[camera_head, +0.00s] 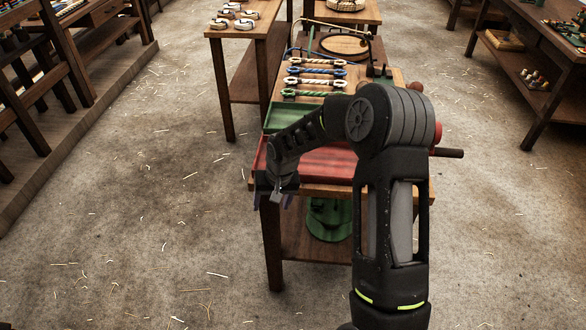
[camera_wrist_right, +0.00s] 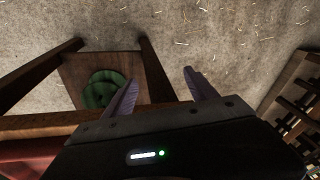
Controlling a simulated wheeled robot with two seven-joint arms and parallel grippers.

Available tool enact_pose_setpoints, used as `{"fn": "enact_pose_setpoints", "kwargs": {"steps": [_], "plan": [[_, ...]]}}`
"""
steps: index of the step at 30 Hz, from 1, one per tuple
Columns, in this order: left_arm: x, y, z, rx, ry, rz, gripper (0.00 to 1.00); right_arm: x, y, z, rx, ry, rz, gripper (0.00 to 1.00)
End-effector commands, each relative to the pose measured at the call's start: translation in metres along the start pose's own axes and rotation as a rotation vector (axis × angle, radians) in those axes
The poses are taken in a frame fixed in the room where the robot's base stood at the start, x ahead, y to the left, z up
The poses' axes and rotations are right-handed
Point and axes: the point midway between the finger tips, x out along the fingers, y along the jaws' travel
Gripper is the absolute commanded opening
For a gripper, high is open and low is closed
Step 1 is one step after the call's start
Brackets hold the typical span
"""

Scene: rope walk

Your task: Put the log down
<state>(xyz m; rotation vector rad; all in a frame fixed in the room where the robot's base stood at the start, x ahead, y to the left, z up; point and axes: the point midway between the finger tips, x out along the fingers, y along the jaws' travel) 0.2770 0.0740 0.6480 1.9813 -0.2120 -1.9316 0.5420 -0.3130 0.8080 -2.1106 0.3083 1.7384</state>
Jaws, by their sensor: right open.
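I cannot make out a log for certain in either view. A dark rod (camera_head: 450,153) sticks out past the table's right edge, and my right arm hides what it joins. My right gripper (camera_head: 277,193) is at the near left corner of the middle table, by the red tray (camera_head: 312,162). In the right wrist view its two fingers (camera_wrist_right: 161,76) are spread, with nothing between them. Behind them are the table's lower shelf and the floor. My right arm covers part of the tabletop. My left gripper is not in view.
A green tray (camera_head: 288,118) lies behind the red one. Several short ropes (camera_head: 317,71) lie on a board further back. A green coil (camera_head: 329,218) sits on the lower shelf; it also shows in the right wrist view (camera_wrist_right: 104,90). The straw-strewn floor (camera_head: 150,220) is clear at left.

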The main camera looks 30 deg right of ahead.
Motion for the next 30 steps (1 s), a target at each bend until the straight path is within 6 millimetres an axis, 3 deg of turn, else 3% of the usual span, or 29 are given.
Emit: {"fn": "enact_pose_setpoints", "kwargs": {"steps": [5,8,9,12,15,19,27,30], "plan": [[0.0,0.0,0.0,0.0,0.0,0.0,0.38,0.061,-0.045,0.083,-0.085,-0.078,-0.098,0.66],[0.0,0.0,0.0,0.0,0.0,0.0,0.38,0.093,-0.07,0.152,-0.132,-0.129,-0.159,0.66],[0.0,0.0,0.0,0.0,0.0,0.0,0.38,0.104,-0.079,0.184,-0.151,-0.15,-0.181,0.66],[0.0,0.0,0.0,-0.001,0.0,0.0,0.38,0.12,-0.089,0.267,-0.19,-0.197,-0.219,0.66],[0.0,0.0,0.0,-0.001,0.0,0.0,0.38,0.122,-0.088,0.327,-0.22,-0.222,-0.23,0.66],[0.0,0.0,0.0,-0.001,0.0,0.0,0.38,0.119,-0.084,0.361,-0.241,-0.233,-0.228,0.66],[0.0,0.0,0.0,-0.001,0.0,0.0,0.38,0.118,-0.083,0.365,-0.244,-0.23,-0.228,0.66],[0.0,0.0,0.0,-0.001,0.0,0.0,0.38,0.118,-0.083,0.364,-0.243,-0.23,-0.228,0.58]]}}
